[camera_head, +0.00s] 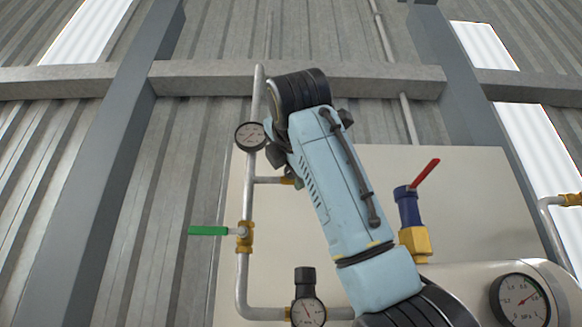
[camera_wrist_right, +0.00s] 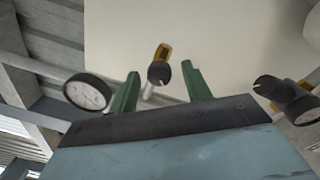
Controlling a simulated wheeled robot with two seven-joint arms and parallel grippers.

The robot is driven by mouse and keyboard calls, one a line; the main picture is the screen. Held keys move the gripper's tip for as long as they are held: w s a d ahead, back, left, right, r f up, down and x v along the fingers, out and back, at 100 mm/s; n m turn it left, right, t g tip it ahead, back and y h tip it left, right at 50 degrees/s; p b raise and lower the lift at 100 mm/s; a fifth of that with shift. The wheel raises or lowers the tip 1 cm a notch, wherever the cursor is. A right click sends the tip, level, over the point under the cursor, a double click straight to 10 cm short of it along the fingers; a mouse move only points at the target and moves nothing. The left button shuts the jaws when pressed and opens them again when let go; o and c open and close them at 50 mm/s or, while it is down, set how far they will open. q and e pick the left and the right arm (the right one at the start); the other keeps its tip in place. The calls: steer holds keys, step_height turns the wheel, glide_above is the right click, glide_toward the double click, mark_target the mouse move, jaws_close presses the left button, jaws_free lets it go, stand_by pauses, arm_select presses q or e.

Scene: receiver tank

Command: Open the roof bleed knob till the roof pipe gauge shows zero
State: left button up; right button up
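The roof pipe gauge (camera_head: 250,136) is a round white dial on the upper vertical pipe, left of my right arm in the head view. It shows at the left in the wrist view (camera_wrist_right: 88,92); its needle is too small to read. A black knob on a brass body (camera_wrist_right: 158,73), apparently the roof bleed knob, shows between my fingers in the wrist view. In the head view my arm hides most of that spot; only some brass (camera_head: 287,181) shows. My right gripper (camera_wrist_right: 161,72) is open, its green fingers on either side of the knob with gaps visible. My left gripper is out of view.
A green-handled valve (camera_head: 210,231) sits lower on the pipe (camera_head: 242,275). A black regulator (camera_head: 305,280) with a gauge (camera_head: 308,313) stands below. Right of my arm are a red-handled blue valve (camera_head: 410,207) and a large tank gauge (camera_head: 520,300). A pale panel (camera_head: 480,185) lies behind.

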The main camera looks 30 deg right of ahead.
steer(key=b+v, duration=0.4)
steer(key=v, duration=0.9)
steer(key=shift+s, duration=0.15)
steer(key=shift+a+r, duration=0.1)
stand_by(1.4)
